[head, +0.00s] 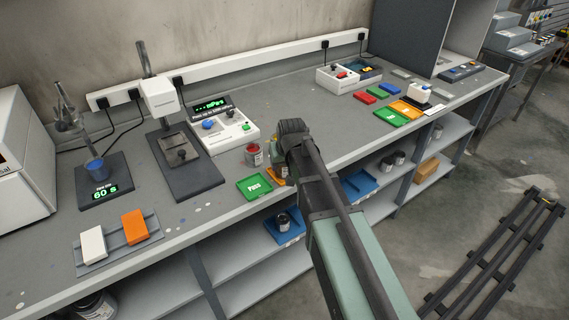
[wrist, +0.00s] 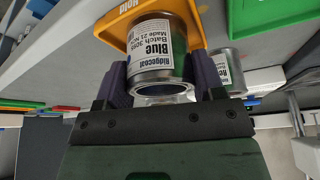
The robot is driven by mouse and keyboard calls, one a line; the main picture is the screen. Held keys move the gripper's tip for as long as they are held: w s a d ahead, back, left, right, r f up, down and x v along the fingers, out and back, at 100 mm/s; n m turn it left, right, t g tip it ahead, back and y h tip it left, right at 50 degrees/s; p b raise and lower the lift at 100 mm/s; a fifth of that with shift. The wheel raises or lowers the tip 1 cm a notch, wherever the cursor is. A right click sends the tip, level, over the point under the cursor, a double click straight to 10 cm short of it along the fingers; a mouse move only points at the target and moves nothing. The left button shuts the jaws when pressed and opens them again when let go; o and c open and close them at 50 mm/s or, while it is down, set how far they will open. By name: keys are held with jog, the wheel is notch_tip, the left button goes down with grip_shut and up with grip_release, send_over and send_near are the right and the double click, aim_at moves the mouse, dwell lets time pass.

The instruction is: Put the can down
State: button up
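A can labelled Ridgecoat Blue (wrist: 158,45) is between my gripper's fingers (wrist: 165,85) in the wrist view, where the picture is upside down. The fingers appear closed against its sides. Its base end overlaps the orange Hold tray (wrist: 117,32); I cannot tell whether it touches the tray. In the head view my gripper (head: 290,140) reaches down at the bench's front edge, and the can (head: 279,168) shows partly behind it over the Hold tray (head: 272,177).
A red-topped can (head: 253,156) stands close beside, on the left; it also shows in the wrist view (wrist: 231,70). The green Pass tray (head: 255,187) is empty. A meter (head: 222,130) stands behind. Bench to the right of my arm is clear up to coloured trays (head: 391,115).

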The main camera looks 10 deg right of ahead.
jog(key=o, duration=0.4)
jog(key=shift+o, duration=0.2)
jog(key=shift+r+p, duration=0.35)
jog(key=shift+p, duration=0.05)
jog(key=p+v, duration=1.1)
jog(key=v, duration=0.1)
jog(key=s+f+g, duration=0.1)
jog(key=s+g, duration=0.3)
jog(key=s, duration=1.2)
jog(key=shift+s+f+m+g, duration=0.3)
jog(key=shift+s, duration=0.05)
